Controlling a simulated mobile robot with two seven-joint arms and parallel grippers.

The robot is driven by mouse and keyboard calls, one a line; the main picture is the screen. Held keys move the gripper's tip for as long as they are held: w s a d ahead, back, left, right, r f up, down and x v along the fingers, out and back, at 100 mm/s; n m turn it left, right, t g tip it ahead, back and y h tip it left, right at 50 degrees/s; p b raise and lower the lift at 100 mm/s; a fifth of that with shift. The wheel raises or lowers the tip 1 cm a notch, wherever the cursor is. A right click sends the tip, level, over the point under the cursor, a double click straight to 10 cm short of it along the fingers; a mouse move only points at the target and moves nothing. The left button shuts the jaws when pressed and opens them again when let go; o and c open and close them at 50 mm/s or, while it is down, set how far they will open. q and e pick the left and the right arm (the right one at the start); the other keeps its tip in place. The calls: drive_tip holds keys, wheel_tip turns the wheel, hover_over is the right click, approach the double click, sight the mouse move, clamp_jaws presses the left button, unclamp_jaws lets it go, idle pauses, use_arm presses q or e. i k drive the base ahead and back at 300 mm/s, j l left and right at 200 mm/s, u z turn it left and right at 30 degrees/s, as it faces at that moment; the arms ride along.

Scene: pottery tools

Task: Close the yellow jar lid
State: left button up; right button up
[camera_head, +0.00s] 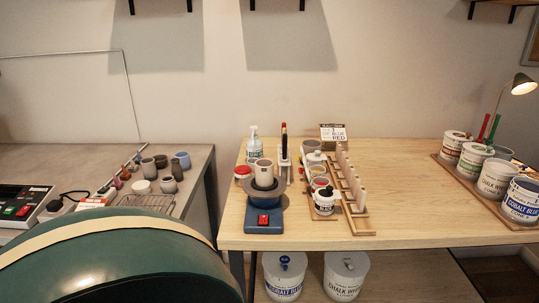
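Neither of my grippers is in view. A short row of small jars stands on the wooden table, left of a wooden rack. The front jar (325,204) is white with a label that seems to read BLACK. Just behind it is a jar with a red ring at its top (319,184). A jar with a pale top (314,158) stands further back. The jars overlap, and they are too small for me to tell which is the yellow one or whether its lid is open.
A blue device (264,220) bearing a bowl and a cup stands left of the jars. A wooden rack (352,190) stands right of them. Large buckets sit on a tray (441,162) at the right. The table's middle right is clear. A large green rounded body (110,265) fills the lower left.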

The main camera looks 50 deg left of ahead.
sight(299, 158)
drive_tip(key=j+u, duration=0.4)
drive_tip(key=j, duration=0.5)
drive_tip(key=j+u, duration=0.4)
drive_tip(key=j, duration=0.5)
